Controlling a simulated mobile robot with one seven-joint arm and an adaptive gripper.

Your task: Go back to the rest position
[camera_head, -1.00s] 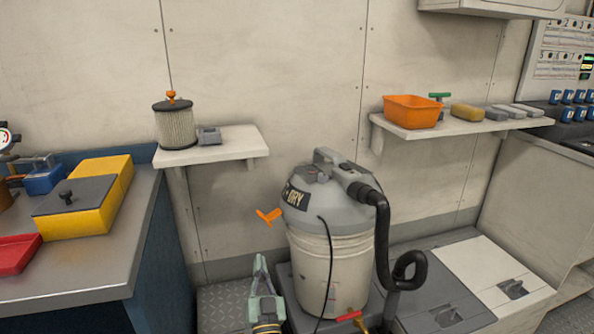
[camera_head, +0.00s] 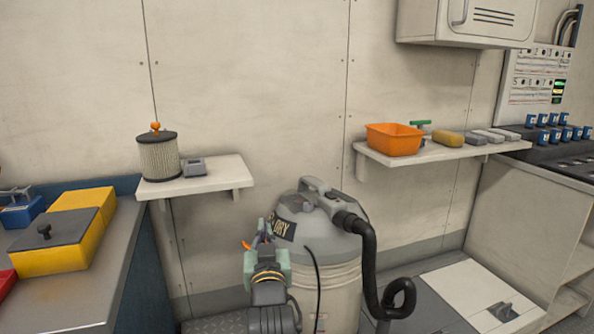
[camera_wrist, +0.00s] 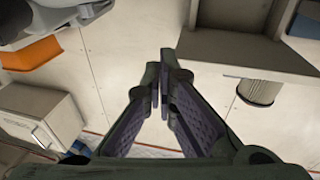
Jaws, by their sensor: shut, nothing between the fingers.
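My gripper (camera_head: 265,232) shows in the head view at the lower middle, in front of the left side of the grey-lidded wet/dry vacuum (camera_head: 335,222). It is raised and points toward the wall. In the wrist view my gripper (camera_wrist: 165,72) has its fingertips close together with nothing between them. An orange handle (camera_head: 247,245) shows beside the gripper, partly hidden by it.
A filter canister (camera_head: 159,158) stands on the left wall shelf (camera_head: 225,180). An orange bin (camera_head: 393,140) and several blocks are on the right shelf (camera_head: 372,157). The workbench (camera_head: 85,290) with a yellow box (camera_head: 60,257) is at left. A wall cabinet (camera_head: 420,22) hangs upper right.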

